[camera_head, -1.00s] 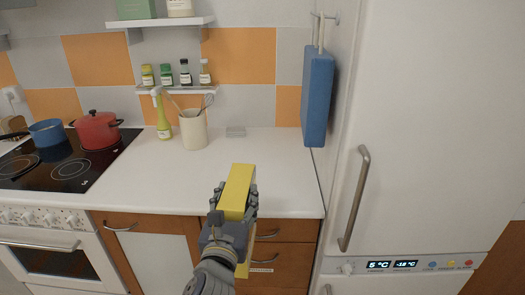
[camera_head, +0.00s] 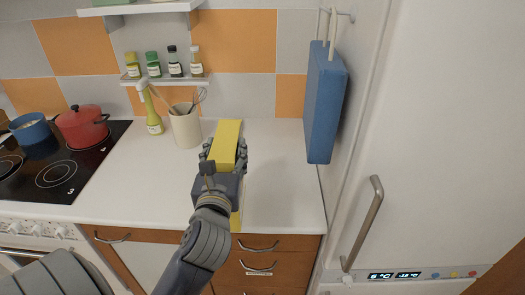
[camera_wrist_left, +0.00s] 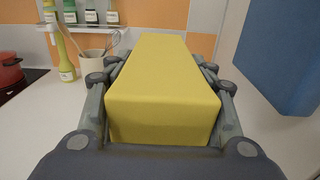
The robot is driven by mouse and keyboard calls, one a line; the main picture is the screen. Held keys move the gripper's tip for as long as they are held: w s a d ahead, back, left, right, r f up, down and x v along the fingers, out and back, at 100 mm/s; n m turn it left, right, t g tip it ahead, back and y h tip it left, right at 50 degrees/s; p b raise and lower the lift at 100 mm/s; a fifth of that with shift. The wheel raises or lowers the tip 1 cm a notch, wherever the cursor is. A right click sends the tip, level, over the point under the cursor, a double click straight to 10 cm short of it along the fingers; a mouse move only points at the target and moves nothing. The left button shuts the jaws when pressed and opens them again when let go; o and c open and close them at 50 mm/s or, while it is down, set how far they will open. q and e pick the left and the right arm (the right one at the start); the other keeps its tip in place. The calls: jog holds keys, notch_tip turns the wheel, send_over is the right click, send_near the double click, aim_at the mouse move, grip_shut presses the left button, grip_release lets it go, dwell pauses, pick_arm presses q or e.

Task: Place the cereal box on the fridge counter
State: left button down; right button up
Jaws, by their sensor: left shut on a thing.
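The yellow cereal box (camera_head: 228,143) is in my left gripper (camera_head: 222,163), which is shut on it with fingers on both sides. In the left wrist view the box (camera_wrist_left: 162,85) fills the space between the fingers, with its plain yellow end toward the camera. The fridge counter (camera_head: 275,180) is the white worktop beside the fridge, and the gripper and box are over it. The gripper hides the lower part of the box, so I cannot tell whether it touches the counter. My right gripper is not in view.
A cream utensil pot (camera_head: 186,128) and a green-yellow bottle (camera_head: 153,112) stand at the back of the counter. A red pot (camera_head: 82,128) sits on the stove. Counter right of the box is clear.

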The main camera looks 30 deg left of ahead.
pick_arm(q)
jog(key=shift+w+d+r+b, duration=0.1)
jog(key=shift+w+d+b, duration=0.25)
jog(key=shift+b, duration=0.25)
jog(key=shift+w+b, duration=0.35)
jog(key=shift+w, duration=0.05)
jog(key=w+f+p, duration=0.1)
jog(key=w+p, duration=0.2)
jog(key=w, duration=1)
jog(key=shift+w+d, duration=0.2)
jog(key=shift+d, duration=0.1)
notch_tip(320, 180, down, 4)
jog(key=shift+w+r, duration=0.15)
